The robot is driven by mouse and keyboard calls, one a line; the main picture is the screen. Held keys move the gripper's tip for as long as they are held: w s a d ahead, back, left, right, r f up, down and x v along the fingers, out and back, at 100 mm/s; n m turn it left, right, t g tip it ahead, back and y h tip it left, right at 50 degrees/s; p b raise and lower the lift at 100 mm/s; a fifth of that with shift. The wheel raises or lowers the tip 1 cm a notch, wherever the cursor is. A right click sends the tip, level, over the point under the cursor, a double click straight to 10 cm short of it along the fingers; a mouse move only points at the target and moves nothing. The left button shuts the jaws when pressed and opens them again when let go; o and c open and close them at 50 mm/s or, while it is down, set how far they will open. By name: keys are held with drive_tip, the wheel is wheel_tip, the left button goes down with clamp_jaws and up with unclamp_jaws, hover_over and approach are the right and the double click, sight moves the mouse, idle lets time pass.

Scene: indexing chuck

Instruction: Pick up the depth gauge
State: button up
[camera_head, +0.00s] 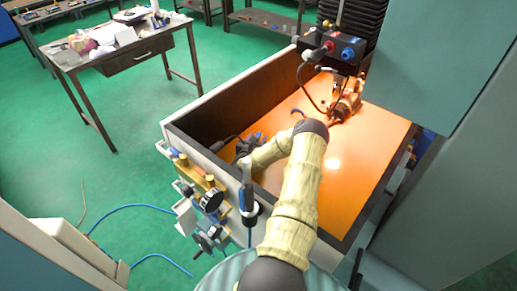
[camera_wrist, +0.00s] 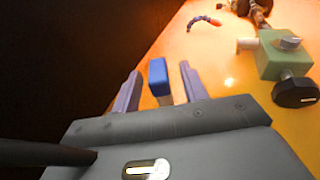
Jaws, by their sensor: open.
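My gripper (camera_wrist: 160,72) is open, with its two purple fingers apart in the wrist view. A small blue block (camera_wrist: 157,74) with a pale lower part lies between the fingers, with a gap on each side. It may be the depth gauge, but I cannot tell for sure; its lower end is hidden by my gripper body. In the camera_head view my gripper (camera_head: 252,138) is low inside the machine tray, near its dark left wall, and the block cannot be made out clearly.
A green block with a black knob (camera_wrist: 284,54) stands to the right on the orange tray floor (camera_wrist: 215,60). A bent blue hose with a red tip (camera_wrist: 203,21) lies farther back. The dark tray wall (camera_wrist: 70,60) is close on the left. A chuck assembly (camera_head: 345,103) stands at the back.

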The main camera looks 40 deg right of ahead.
drive_tip(key=shift+x, duration=1.35)
drive_tip(key=shift+a, duration=0.15)
drive_tip(key=shift+c, duration=0.2)
clamp_jaws()
